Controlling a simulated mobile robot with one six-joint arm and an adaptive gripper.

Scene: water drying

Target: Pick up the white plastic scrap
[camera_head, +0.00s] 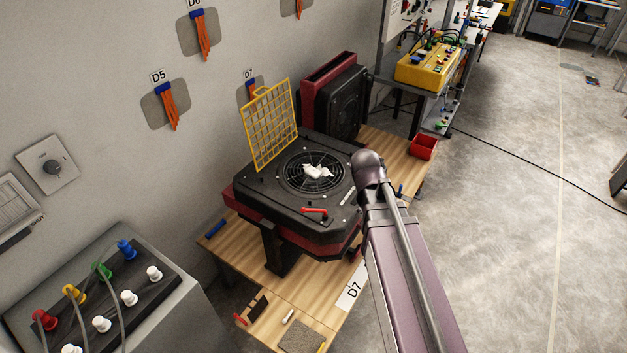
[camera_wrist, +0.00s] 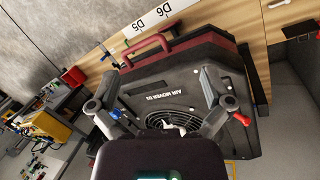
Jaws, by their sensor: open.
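The white plastic scrap (camera_head: 318,172) is a small crumpled piece lying on the round grille of the black air mover (camera_head: 266,190) in the head view. In the head view my arm reaches in to the right of the air mover.
A yellow grid guard (camera_head: 269,124) stands upright at the air mover's back left edge. A red handle (camera_head: 314,211) lies near its front. A second dark red unit (camera_head: 336,97) stands behind. The wooden table (camera_head: 318,280) holds small items; a red bin (camera_head: 423,147) sits at its right.

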